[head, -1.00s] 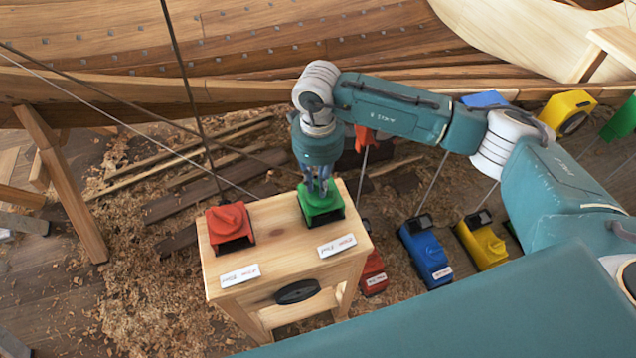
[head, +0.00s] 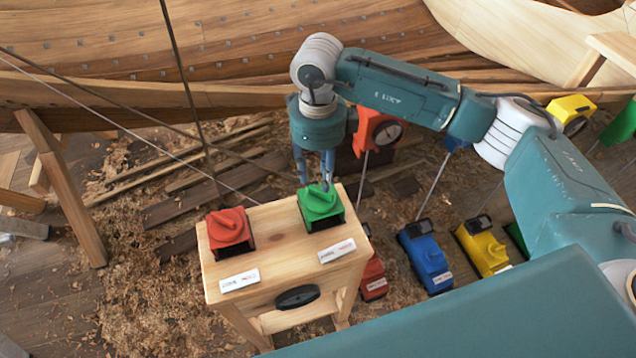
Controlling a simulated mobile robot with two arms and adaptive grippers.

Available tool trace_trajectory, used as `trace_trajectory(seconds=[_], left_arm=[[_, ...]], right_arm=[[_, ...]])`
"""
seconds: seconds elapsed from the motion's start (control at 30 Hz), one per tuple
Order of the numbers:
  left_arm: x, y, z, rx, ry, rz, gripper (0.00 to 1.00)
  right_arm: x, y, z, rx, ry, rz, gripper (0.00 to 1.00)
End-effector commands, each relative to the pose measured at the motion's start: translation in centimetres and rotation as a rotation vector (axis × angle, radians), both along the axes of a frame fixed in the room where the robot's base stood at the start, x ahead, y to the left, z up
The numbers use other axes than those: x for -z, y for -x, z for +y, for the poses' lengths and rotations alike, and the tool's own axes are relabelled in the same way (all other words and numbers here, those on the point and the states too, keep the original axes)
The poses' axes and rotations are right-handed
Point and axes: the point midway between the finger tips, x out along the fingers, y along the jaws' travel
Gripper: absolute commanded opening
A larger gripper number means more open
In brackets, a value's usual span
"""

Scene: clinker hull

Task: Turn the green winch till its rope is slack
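The green winch (head: 321,205) sits on the right of the wooden stand's top, its grip on top. My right gripper (head: 314,178) hangs just above it with its two fingers apart, one at each side of the grip and nothing between them. The fingertips look clear of the winch, though the right one nearly overlaps it in the picture. Thin ropes cross from the upper left; a dark one (head: 112,105) runs toward the gripper and green winch. I cannot tell where it ends, or whether it is slack. My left gripper is not in view.
A red winch (head: 229,232) sits left on the wooden stand (head: 262,262), beside the green one. White labels (head: 337,250) on the stand are unreadable. Blue (head: 427,258) and yellow (head: 483,246) units stand on the floor at right. The hull (head: 230,45) fills the back.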

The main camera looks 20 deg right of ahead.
Motion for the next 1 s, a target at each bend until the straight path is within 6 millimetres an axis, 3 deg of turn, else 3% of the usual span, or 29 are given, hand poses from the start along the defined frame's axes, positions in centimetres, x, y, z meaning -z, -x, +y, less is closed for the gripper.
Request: trace_trajectory(seconds=[0.1, 0.33, 1.0], left_arm=[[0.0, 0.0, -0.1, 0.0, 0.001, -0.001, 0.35], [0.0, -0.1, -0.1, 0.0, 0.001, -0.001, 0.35], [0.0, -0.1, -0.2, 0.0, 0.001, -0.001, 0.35]], right_arm=[[-2.7, -0.1, 0.0, 0.001, 0.0, -0.004, 0.35], [-5.8, -0.1, 0.0, 0.001, 0.0, -0.003, 0.35], [-6.3, 0.0, 0.0, 0.001, 0.001, -0.001, 0.35]])
